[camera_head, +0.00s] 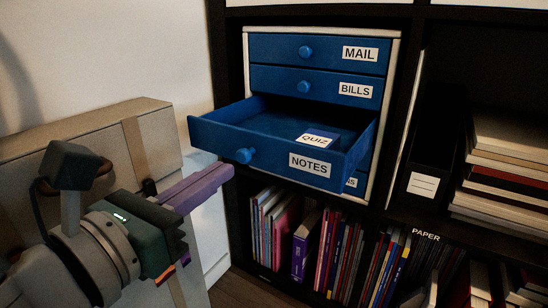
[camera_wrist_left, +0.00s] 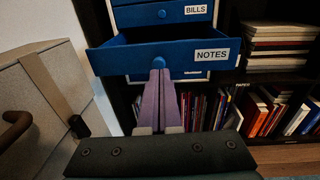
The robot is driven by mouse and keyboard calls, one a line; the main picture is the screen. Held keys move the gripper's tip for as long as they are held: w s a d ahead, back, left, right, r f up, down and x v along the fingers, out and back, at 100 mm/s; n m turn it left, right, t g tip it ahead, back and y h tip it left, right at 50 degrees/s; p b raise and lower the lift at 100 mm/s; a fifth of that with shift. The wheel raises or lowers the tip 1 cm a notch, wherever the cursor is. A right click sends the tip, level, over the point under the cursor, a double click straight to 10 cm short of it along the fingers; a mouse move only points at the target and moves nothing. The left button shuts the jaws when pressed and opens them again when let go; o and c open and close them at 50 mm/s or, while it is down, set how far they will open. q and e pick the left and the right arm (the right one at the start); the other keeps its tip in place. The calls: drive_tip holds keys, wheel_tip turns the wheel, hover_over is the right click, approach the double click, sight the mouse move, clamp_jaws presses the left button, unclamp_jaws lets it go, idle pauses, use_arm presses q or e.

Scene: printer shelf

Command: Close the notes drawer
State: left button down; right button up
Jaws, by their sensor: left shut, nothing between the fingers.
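The notes drawer (camera_head: 224,139) is blue, has a white NOTES label and a round blue knob (camera_head: 244,155), and is pulled well out of its cabinet. A box or book marked QUIZ (camera_head: 318,138) lies inside it. My left gripper (camera_head: 226,173) has purple fingers, is shut and empty, and points at the drawer front from just below and left of the knob in the head view. In the left wrist view the fingertips (camera_wrist_left: 160,72) appear right under the knob (camera_wrist_left: 158,62); I cannot tell whether they touch it. My right gripper is not in view.
The MAIL drawer (camera_head: 330,52) and BILLS drawer (camera_head: 330,87) above are shut. Upright books (camera_head: 270,225) fill the shelf below. A black holder (camera_head: 425,165) and stacked books (camera_head: 505,165) stand at right. A cardboard box (camera_head: 60,150) stands at left, close to my left arm.

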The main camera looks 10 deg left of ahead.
sight(243, 158)
use_arm(q)
drive_tip(key=shift+b+x, duration=0.3)
drive_tip(key=shift+x, duration=1.3)
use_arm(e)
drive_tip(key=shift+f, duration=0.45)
